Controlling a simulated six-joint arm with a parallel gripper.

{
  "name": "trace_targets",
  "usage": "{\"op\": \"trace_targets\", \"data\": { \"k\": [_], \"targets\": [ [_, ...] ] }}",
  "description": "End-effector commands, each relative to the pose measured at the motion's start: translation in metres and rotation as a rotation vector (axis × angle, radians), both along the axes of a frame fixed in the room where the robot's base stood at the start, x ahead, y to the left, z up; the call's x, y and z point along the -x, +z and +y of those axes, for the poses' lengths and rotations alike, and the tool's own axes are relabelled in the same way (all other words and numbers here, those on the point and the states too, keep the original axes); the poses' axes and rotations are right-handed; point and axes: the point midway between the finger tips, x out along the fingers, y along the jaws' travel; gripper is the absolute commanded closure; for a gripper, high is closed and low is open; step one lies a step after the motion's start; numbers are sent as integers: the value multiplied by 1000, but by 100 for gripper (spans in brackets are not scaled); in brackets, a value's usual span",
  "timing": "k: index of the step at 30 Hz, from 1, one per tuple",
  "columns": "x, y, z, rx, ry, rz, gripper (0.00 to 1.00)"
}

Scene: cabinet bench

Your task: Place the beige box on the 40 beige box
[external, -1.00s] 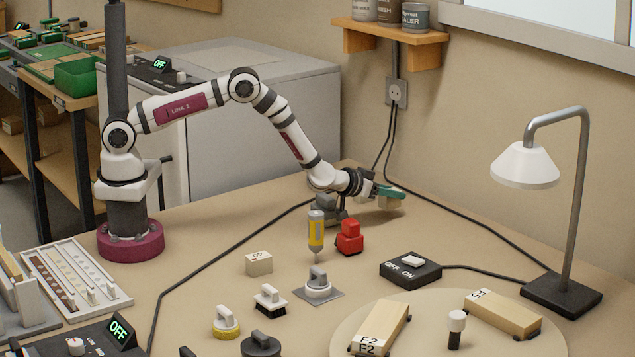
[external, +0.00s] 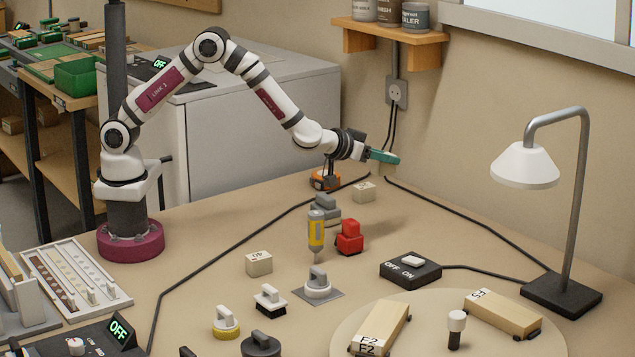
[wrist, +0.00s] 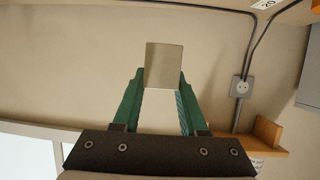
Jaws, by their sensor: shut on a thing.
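My gripper (external: 386,157) is raised above the back of the bench, its green fingers pointing right toward the wall. In the wrist view my gripper (wrist: 163,80) is shut on a plain beige box (wrist: 164,66) at its fingertips. In the external view I cannot make out the held box clearly against the fingers and wall. The 40 beige box (external: 259,263) sits on the bench, left of the middle, with its mark upside down. Its top is bare. It is well to the front left of my gripper.
Another marked beige box (external: 364,191) lies below my gripper. An orange tool (external: 325,180), a grey piece (external: 325,208), a yellow screwdriver (external: 316,232) and a red object (external: 350,238) stand between the gripper and the 40 box. A cable (external: 215,252) runs behind that box.

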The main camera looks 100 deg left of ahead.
Motion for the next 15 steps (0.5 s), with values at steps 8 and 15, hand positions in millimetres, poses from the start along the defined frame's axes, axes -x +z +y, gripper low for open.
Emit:
{"op": "trace_targets", "data": {
  "k": [8,15],
  "targets": [
    [1,43,-13,0,-5,0,100],
    [14,41,-68,0,-6,1,100]
  ]
}}
